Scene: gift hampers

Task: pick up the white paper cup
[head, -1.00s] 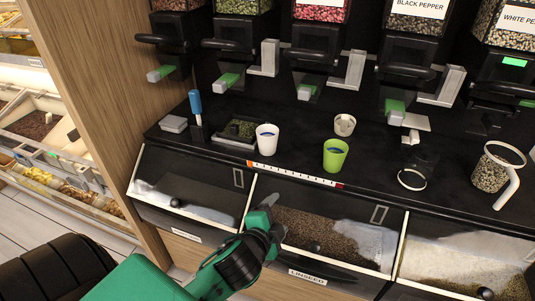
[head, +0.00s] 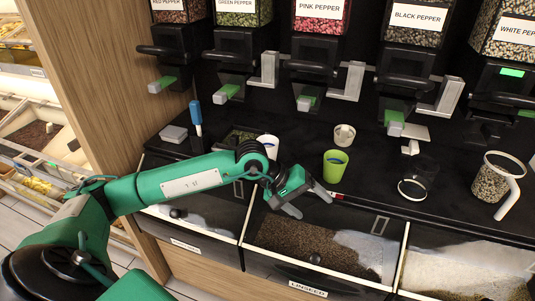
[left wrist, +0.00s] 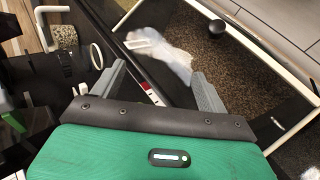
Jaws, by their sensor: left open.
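The white paper cup (head: 267,141) stands on the black counter in the head view, with something blue inside it. My left arm passes in front of it and hides its lower part. My left gripper (head: 314,206) is open and empty, to the right of the cup and nearer the front, over the bins' front edge. In the left wrist view the open fingers (left wrist: 157,82) have nothing between them, and I cannot make out the white cup there. My right gripper is not in view.
A green cup (head: 335,166) stands just beyond my left gripper. A small pale cup (head: 344,135), a clear ringed vessel (head: 412,188) and a seed-filled jug (head: 490,181) stand on the counter. Pepper dispensers (head: 319,50) hang behind. A linseed bin (head: 300,240) lies below.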

